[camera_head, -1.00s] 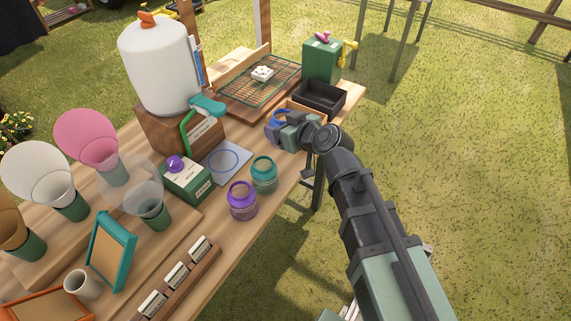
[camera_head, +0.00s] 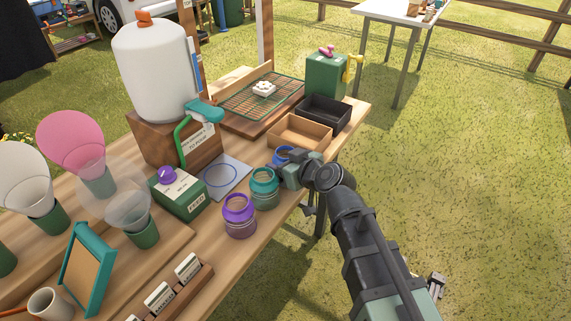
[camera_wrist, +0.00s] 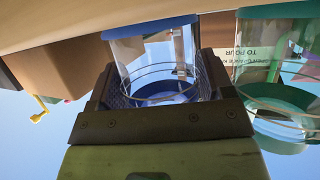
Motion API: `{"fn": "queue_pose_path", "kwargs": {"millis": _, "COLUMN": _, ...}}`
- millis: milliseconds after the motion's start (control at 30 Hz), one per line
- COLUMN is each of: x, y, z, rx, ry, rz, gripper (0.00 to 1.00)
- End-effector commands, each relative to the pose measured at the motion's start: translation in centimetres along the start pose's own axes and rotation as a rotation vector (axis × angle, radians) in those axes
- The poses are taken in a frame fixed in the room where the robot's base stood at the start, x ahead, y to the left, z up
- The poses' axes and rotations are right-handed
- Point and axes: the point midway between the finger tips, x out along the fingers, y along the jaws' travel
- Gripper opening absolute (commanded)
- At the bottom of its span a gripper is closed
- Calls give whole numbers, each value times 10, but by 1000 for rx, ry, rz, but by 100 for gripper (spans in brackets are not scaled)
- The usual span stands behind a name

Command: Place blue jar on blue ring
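The blue jar (camera_head: 283,155) is at the table's right edge, just behind the teal jar, mostly hidden by my gripper in the head view. My gripper (camera_head: 288,168) reaches in low from the right. In the wrist view the clear jar with its blue collar (camera_wrist: 165,98) sits between the two finger pads of my gripper (camera_wrist: 160,85), which appear closed against its sides. It looks upright and close to the tabletop; I cannot tell whether its base touches. The blue ring (camera_head: 220,162) is drawn on a pale square card left of the teal jar, and is empty.
The teal jar (camera_head: 264,190) stands right beside my gripper, with the purple jar (camera_head: 239,217) in front. A green box with a purple knob (camera_head: 177,190) borders the card. A tan tray (camera_head: 300,132) and a black tray (camera_head: 324,112) lie behind. A white dispenser (camera_head: 150,70) stands back left.

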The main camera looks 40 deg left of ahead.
Motion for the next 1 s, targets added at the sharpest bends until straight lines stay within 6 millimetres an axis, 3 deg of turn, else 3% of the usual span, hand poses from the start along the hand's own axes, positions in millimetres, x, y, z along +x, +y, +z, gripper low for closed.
{"fn": "queue_pose_path", "kwargs": {"millis": 133, "x": 0, "y": 0, "z": 0, "rx": 0, "ry": 0, "rz": 0, "gripper": 94}}
{"fn": "queue_pose_path", "kwargs": {"millis": 467, "x": -8, "y": 0, "z": -2, "rx": 0, "ry": 0, "rz": 1, "gripper": 94}}
{"fn": "queue_pose_path", "kwargs": {"millis": 800, "x": -89, "y": -1, "z": -7, "rx": 2, "ry": 0, "rz": 3, "gripper": 94}}
{"fn": "queue_pose_path", "kwargs": {"millis": 1000, "x": -109, "y": 0, "z": -4, "rx": 1, "ry": 0, "rz": 1, "gripper": 94}}
